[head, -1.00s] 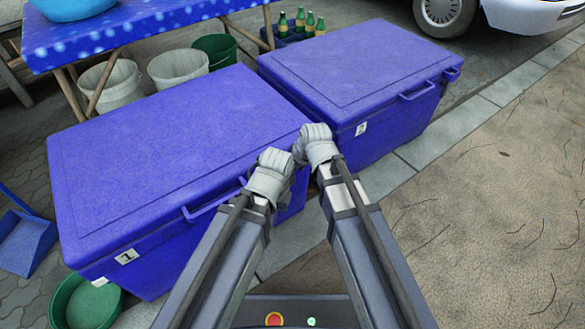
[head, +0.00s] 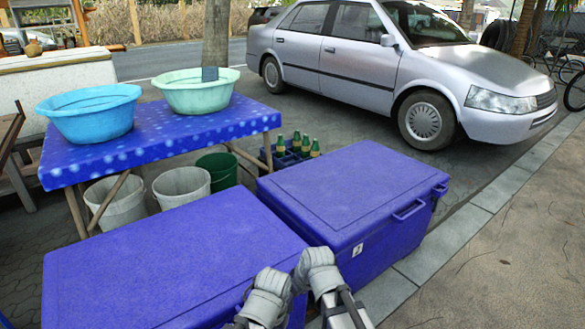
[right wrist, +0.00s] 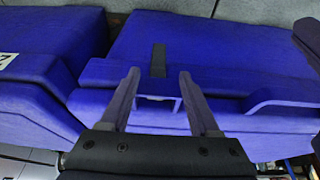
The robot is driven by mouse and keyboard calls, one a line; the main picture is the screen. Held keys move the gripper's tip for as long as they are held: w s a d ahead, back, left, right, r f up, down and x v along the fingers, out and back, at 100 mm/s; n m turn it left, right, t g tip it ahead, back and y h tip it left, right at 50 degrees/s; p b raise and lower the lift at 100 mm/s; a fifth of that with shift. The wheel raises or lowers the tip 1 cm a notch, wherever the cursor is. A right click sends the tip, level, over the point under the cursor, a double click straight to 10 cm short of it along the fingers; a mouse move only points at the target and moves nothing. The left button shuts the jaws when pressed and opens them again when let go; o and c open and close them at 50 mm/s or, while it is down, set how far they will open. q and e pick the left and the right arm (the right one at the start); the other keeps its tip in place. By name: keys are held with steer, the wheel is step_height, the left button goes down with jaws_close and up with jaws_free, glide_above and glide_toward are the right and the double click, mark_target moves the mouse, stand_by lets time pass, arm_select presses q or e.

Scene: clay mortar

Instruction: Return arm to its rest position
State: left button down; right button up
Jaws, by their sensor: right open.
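My two arms come in at the bottom of the head view, with grey rounded joints showing side by side in front of the coolers. My right gripper (right wrist: 160,95) shows in the right wrist view. Its two fingers are apart with nothing held between them. Beyond the fingers is a blue cooler with a handle (right wrist: 280,98) and a dark strip (right wrist: 158,60). I cannot tell how far the fingertips are from it. My left gripper's jaws cannot be made out in the head view.
Two blue coolers, a left one (head: 170,265) and a right one (head: 350,185), stand ahead. Behind are a blue table (head: 160,143) with two basins, buckets (head: 182,187) and a bottle crate (head: 290,150). A silver car (head: 400,70) is parked beyond. Pavement (head: 520,250) is clear at right.

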steer(key=s+d+r+m+g+h+p, duration=0.1)
steer(key=s+d+r+g+h+p, duration=0.1)
steer(key=s, duration=0.5)
steer(key=s+d+r+m+g+h+p, duration=0.1)
steer(key=s+d+m+h+p, duration=0.15)
steer(key=s, duration=0.45)
step_height(320, 180, up, 38)
steer(key=p, duration=3.7)
steer(key=shift+w+g+y, duration=0.2)
steer(key=shift+g+y, duration=0.1)
steer(key=shift+y, duration=0.15)
steer(key=shift+f, duration=0.15)
